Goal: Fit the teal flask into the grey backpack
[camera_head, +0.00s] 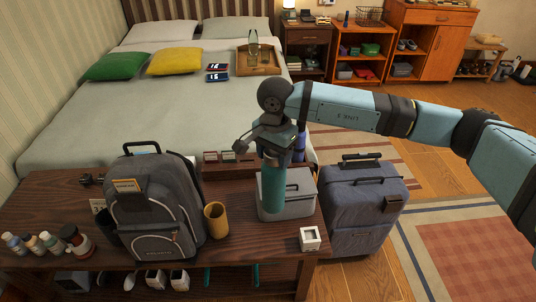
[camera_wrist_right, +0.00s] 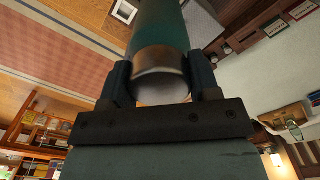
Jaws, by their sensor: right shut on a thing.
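The teal flask (camera_head: 273,188) is upright in my right gripper (camera_head: 276,148), in front of a grey lidded box in the head view. In the right wrist view the flask (camera_wrist_right: 158,40) shows its silver end between the two fingers of the right gripper (camera_wrist_right: 160,85), which are shut on it. The grey backpack (camera_head: 155,208) stands upright on the dark wooden bench, left of the flask and apart from it. Its top handle and front pockets show; I cannot tell whether its main compartment is open. My left gripper is in neither view.
A yellow-brown cup (camera_head: 216,220) stands between the backpack and the grey box (camera_head: 298,196). Several small bottles (camera_head: 48,243) stand at the bench's left end. A small white cube (camera_head: 310,238) sits near the right edge. A blue-grey suitcase (camera_head: 364,208) stands beside the bench (camera_head: 255,250).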

